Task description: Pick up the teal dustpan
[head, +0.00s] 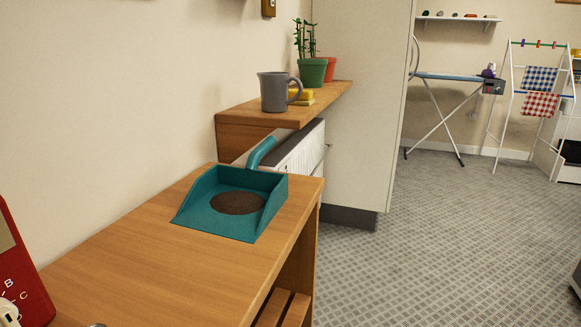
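The teal dustpan (262,218) lies flat on the far end of a wooden bench top (130,262) in the head view. Its wide open edge faces the near left, and its teal handle (262,152) rises at the back, pointing away. A round brown patch (238,203) lies in the pan; I cannot tell whether it is dirt or a mark. Nothing touches the handle that I can see. My gripper is not in this view.
A red object (20,265) stands at near left. Open tiled floor (440,240) lies right, with an ironing board (448,78) beyond.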

